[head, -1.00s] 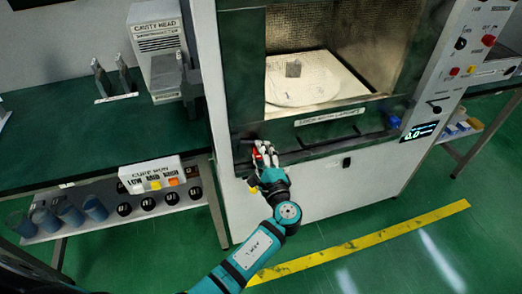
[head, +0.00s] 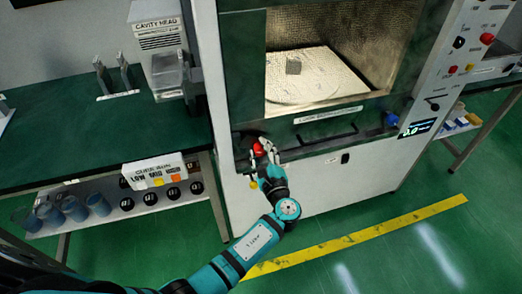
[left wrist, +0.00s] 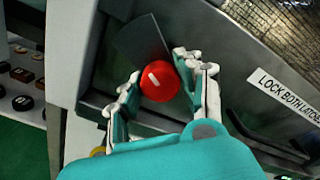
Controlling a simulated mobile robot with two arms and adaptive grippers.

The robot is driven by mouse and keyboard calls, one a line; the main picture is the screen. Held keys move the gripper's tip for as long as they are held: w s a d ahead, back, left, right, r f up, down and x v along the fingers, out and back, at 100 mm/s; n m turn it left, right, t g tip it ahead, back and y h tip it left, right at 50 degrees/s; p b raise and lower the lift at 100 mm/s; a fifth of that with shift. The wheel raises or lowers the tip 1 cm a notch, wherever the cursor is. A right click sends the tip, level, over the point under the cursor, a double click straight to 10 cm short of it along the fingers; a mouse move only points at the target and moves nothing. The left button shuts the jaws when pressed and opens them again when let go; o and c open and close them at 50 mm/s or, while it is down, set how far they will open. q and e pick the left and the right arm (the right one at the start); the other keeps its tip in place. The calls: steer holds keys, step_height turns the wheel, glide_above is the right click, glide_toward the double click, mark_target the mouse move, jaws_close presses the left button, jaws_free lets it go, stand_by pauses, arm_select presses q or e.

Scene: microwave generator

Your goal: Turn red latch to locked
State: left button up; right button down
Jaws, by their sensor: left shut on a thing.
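The red latch (left wrist: 159,84) is a round red knob with a white mark, on the dark lower front of the microwave. It sits between the fingers of my left gripper (left wrist: 160,95), which is shut on it in the left wrist view. A dark flat lever (left wrist: 140,42) extends from behind the knob toward the upper left. In the head view the red latch (head: 262,146) shows at the lower left corner of the microwave front, with my left gripper (head: 259,155) around it. My right gripper is not in view.
A blue knob (head: 391,119) is at the right end of the microwave's front. A label (left wrist: 290,98) reads about locking both latches. A grey block (head: 293,66) stands on the plate (head: 310,88) inside the open cavity. A green bench (head: 90,137) stands to the left.

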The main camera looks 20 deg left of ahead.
arm_select(q)
steer(key=shift+r, duration=0.1)
steer(key=o, duration=1.1)
steer(key=shift+w, duration=0.1)
steer(key=shift+o, duration=0.2)
steer(key=v, duration=1.2)
